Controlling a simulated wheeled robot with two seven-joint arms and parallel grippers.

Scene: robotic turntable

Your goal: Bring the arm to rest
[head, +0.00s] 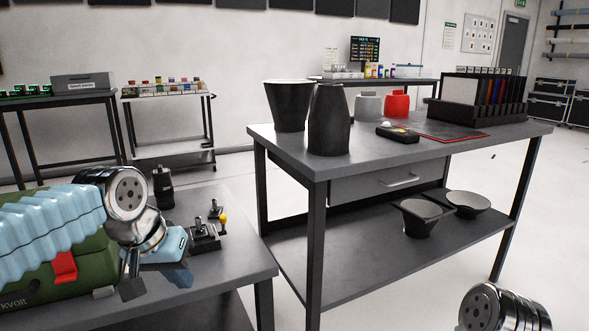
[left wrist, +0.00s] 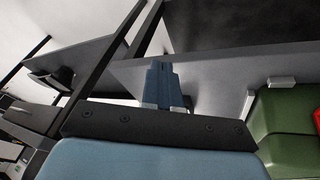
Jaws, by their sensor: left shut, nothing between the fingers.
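My left arm, in a ribbed light-blue sleeve, comes in from the left over a green case (head: 55,270) on the near grey table (head: 235,262). My left gripper (head: 180,278) hangs low beside the case, above the near table. In the left wrist view its blue fingers (left wrist: 160,68) are together, with nothing between them. The green case also shows there at the right (left wrist: 285,130). Of my right arm only a metal joint shows at the bottom right of the head view; its gripper is out of the picture.
A small black device with a yellow knob (head: 208,232) and a dark bottle (head: 163,187) stand on the near table, close to my left gripper. A second table (head: 345,155) holds dark vases (head: 330,120), a red container (head: 397,104) and a rack (head: 480,100). Floor shows between the tables.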

